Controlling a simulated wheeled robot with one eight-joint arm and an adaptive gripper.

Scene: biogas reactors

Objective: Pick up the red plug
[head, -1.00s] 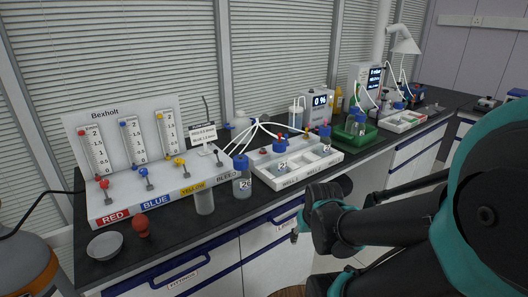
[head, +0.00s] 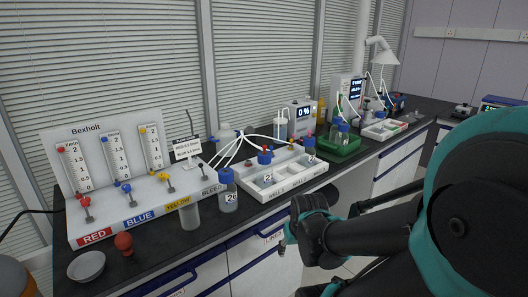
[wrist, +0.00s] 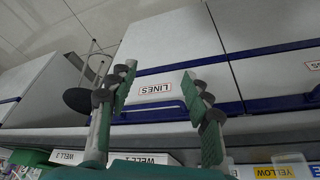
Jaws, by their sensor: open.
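A rounded red plug (head: 124,243) stands on the dark bench top at the left, just in front of the RED label of the white Bexholt panel. A shallow grey dish (head: 86,266) lies beside it on the left. My gripper (wrist: 160,92) is open and empty in the wrist view, with its two green fingers apart before the drawer fronts. In the head view, my arm is at the right, and its end hangs in front of the bench, well to the right of the red plug. The red plug is not visible in the wrist view.
The Bexholt panel (head: 120,165) has red, blue and yellow valves. A clear cylinder (head: 189,215) and a blue-capped bottle (head: 228,195) stand right of the plug. A white well tray (head: 285,178) and green tray (head: 338,145) stand farther along. Blue-trimmed drawers line the bench front.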

